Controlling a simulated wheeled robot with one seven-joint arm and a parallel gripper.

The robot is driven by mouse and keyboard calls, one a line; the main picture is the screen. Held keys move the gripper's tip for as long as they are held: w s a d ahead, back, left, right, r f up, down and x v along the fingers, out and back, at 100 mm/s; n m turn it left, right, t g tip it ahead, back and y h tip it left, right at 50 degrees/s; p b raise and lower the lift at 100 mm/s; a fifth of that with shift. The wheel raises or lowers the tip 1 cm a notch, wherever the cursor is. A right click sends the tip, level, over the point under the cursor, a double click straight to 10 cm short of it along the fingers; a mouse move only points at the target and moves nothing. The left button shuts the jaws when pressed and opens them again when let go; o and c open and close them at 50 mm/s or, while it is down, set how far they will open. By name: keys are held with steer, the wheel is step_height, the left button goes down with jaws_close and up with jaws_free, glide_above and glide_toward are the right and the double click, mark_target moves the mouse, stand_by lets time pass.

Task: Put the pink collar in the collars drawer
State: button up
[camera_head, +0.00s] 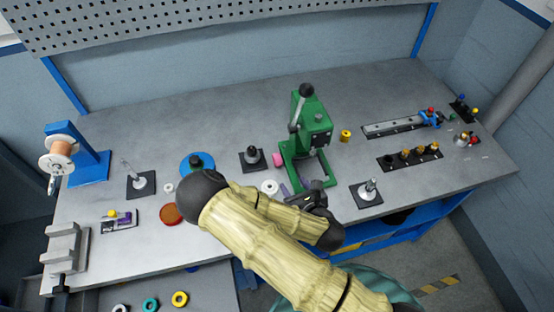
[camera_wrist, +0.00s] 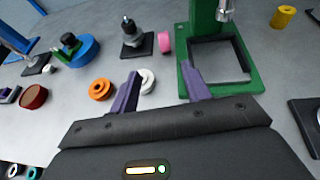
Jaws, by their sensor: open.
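The pink collar (camera_head: 277,159) lies on the bench just left of the green press. In the wrist view the pink collar (camera_wrist: 165,42) is ahead of the fingertips, beside the press base. My gripper (camera_wrist: 163,78) is open and empty, its purple fingers apart and pointing toward the press area. In the head view my gripper (camera_head: 301,194) is partly hidden by my arm, near the front of the press. An open drawer (camera_head: 205,292) at the front left holds white, teal and yellow rings; no label is readable.
The green press (camera_head: 322,165) stands right of the collar. A black mat with a dark fitting (camera_head: 253,157) is left of it. A white ring (camera_wrist: 147,80) and an orange ring (camera_wrist: 100,90) lie near the left finger. A yellow part (camera_head: 345,136) sits right of the press.

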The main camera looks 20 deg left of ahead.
mark_target(277, 159)
steer(key=shift+w+f, duration=0.1)
steer(key=b+x, duration=0.2)
steer(key=shift+w+a+f+b, duration=0.1)
steer(key=shift+a+f+b, duration=0.05)
steer(key=shift+f+b, duration=0.15)
steer(key=w+a+b, duration=0.1)
steer(key=b, duration=0.3)
steer(key=shift+f, duration=0.15)
steer(key=b, duration=0.2)
steer(key=shift+w+a+f+b, duration=0.1)
steer(key=shift+w+f+b, duration=0.1)
steer(key=shift+b, duration=0.15)
steer(key=shift+w+b, duration=0.15)
steer(key=shift+b, duration=1.1)
steer(key=shift+w+a+f+b, duration=0.1)
steer(key=shift+w+a+b, duration=0.1)
steer(key=shift+b, duration=0.1)
steer(key=b+x, duration=0.1)
steer(key=x, duration=0.5)
steer(key=shift+w+a, duration=0.15)
steer(key=shift+w, duration=0.2)
